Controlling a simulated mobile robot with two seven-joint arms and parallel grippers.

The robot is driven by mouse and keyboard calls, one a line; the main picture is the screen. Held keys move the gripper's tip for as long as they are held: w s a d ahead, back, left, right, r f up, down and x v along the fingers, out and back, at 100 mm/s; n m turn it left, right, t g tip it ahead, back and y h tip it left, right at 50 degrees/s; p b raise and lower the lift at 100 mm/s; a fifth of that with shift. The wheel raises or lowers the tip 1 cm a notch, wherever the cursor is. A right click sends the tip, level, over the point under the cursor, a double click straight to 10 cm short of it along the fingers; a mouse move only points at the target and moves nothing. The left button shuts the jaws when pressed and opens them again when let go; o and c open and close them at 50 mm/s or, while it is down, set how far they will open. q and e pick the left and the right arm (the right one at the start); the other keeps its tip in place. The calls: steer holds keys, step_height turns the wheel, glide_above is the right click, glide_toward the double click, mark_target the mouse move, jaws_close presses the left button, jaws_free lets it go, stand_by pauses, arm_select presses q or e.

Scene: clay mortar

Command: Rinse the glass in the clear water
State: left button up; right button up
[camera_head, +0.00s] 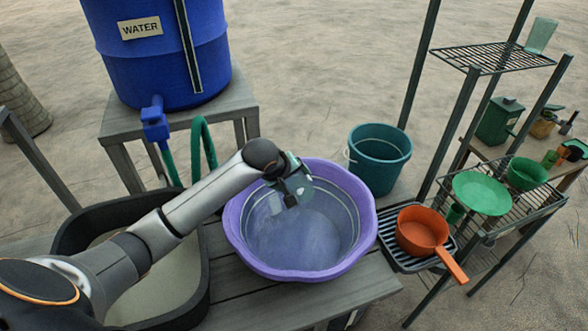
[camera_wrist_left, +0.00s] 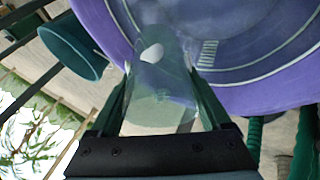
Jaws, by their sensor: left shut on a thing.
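My left gripper (camera_head: 290,185) is shut on a clear, greenish glass (camera_wrist_left: 160,95), which shows between its two fingers in the left wrist view. In the head view the gripper hangs over the back part of a purple basin (camera_head: 236,226), and the glass is mostly hidden by the gripper. The basin holds clear, bluish water (camera_head: 300,240). I cannot tell whether the glass touches the water. A small white patch shows on or through the glass. My right gripper is not in view.
A black tub (camera_head: 75,235) with cloudy liquid lies under my left arm. A teal bucket (camera_head: 378,150) stands behind the basin. An orange pan (camera_head: 422,230) sits on a rack at right. A shelf (camera_head: 490,58) holds another glass (camera_head: 540,36). A blue water barrel (camera_head: 160,65) stands behind.

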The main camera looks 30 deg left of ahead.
arm_select(q)
step_height(320, 180, down, 13)
steer(key=b, duration=0.4)
steer(key=shift+f, duration=0.2)
steer(key=shift+f+b, duration=0.55)
steer(key=shift+b, duration=0.25)
steer(key=shift+f, duration=0.2)
steer(key=shift+f, duration=0.4)
steer(key=shift+r, duration=0.1)
steer(key=shift+r+p, duration=0.1)
steer(key=shift+p, duration=0.4)
